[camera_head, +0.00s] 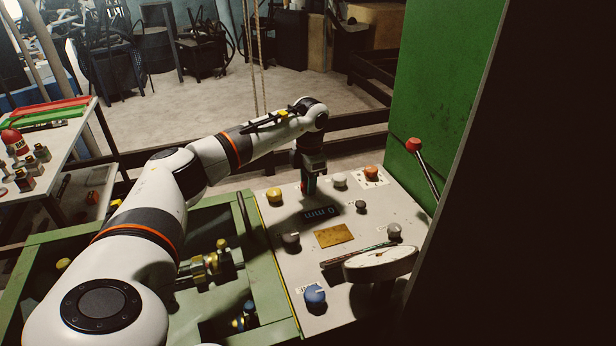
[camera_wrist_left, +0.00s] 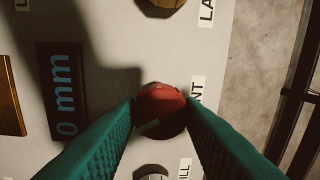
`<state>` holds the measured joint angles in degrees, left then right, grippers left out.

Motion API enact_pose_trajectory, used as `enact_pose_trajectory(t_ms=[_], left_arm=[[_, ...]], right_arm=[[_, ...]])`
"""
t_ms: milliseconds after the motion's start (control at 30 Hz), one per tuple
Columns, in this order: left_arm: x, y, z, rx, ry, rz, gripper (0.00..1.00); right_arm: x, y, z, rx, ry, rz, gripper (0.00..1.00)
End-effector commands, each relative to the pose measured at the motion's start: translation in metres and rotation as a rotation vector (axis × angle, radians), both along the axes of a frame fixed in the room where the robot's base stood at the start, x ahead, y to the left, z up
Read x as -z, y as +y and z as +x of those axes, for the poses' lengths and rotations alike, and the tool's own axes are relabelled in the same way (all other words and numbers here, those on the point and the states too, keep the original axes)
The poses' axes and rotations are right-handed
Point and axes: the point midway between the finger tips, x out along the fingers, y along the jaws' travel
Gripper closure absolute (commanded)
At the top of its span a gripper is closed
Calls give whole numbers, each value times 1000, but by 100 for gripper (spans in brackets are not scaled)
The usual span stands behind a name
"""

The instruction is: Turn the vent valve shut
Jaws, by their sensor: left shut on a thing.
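The vent valve is a round red knob (camera_wrist_left: 161,104) on the pale panel, in the middle of the left wrist view. The label beside it is partly covered and shows "NT". A short light mark shows on the knob's lower left. My left gripper (camera_wrist_left: 160,118) has its green ribbed fingers on both sides of the knob and is shut on it. In the head view my left gripper (camera_head: 309,188) points down at the panel's far part and mostly hides the knob. My right gripper is in neither view.
The control panel (camera_head: 290,322) carries a yellow knob (camera_head: 274,195) and a white knob (camera_head: 340,180) on either side of my gripper. A "0 mm" display (camera_head: 319,212) lies close in front. A red-tipped lever (camera_head: 414,145) and a gauge (camera_head: 380,263) stand to the right.

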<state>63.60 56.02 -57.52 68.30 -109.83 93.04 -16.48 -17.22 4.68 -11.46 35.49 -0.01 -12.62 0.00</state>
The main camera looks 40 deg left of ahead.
Motion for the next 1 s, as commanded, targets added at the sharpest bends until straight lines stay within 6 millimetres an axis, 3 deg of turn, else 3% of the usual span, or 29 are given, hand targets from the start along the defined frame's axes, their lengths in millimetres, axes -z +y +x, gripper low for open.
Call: enact_pose_trajectory(t_ms=[1000], left_arm=[[-3, 2, 3, -902, -5, 0, 89]], right_arm=[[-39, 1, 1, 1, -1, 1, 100]])
